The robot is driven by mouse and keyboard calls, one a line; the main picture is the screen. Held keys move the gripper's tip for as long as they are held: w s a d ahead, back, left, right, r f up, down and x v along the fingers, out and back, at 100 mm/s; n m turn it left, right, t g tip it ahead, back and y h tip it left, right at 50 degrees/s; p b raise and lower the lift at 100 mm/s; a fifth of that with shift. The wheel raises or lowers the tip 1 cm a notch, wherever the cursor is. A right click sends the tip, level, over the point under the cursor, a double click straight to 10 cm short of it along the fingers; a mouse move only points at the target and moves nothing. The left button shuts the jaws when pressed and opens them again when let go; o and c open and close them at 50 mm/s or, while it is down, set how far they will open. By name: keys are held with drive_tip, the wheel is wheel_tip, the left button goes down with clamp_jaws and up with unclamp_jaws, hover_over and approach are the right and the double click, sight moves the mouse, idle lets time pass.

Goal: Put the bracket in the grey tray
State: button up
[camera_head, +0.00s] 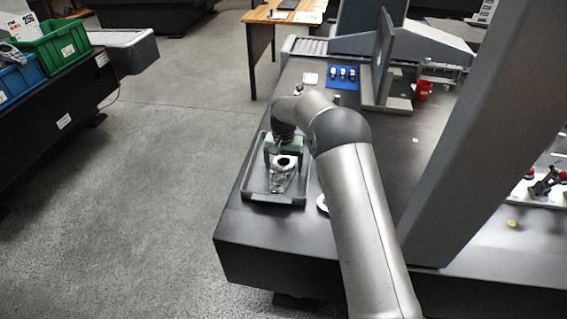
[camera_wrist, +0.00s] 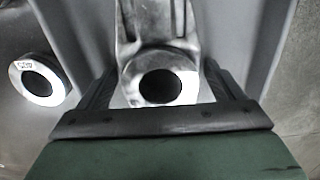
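The bracket (camera_head: 281,178) is a shiny metal casting with a round bored end and a narrower arm. In the head view it is within the outline of the grey tray (camera_head: 272,198), near its front end, and seems to rest on the tray floor. My gripper (camera_head: 283,160) is low over the tray, with its fingers spread on either side of the bored end. In the wrist view the bored end of the bracket (camera_wrist: 158,82) sits between my fingertips (camera_wrist: 160,72), with narrow gaps seeming to show. The bracket's far end is cut off there.
A pale ring-shaped part (camera_wrist: 38,82) lies outside the tray on the dark table (camera_head: 265,229). A blue mat (camera_head: 343,74) with small parts and a red cup (camera_head: 423,90) are farther back. A large grey column (camera_head: 477,140) stands at the right.

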drive_tip(key=shift+r, duration=0.1)
wheel_tip(320, 180, up, 11)
drive_tip(key=s+d+r, duration=0.7)
drive_tip(key=s+d+f, duration=0.1)
drive_tip(key=s+d, duration=0.3)
drive_tip(key=s, duration=0.7)
drive_tip(key=s+d+f+n, duration=0.1)
drive_tip(key=s+d, duration=0.3)
drive_tip(key=s, duration=0.8)
drive_tip(key=s+d+f, duration=0.1)
drive_tip(key=s+d, duration=0.3)
drive_tip(key=s, duration=0.7)
drive_tip(key=shift+s+d, duration=0.15)
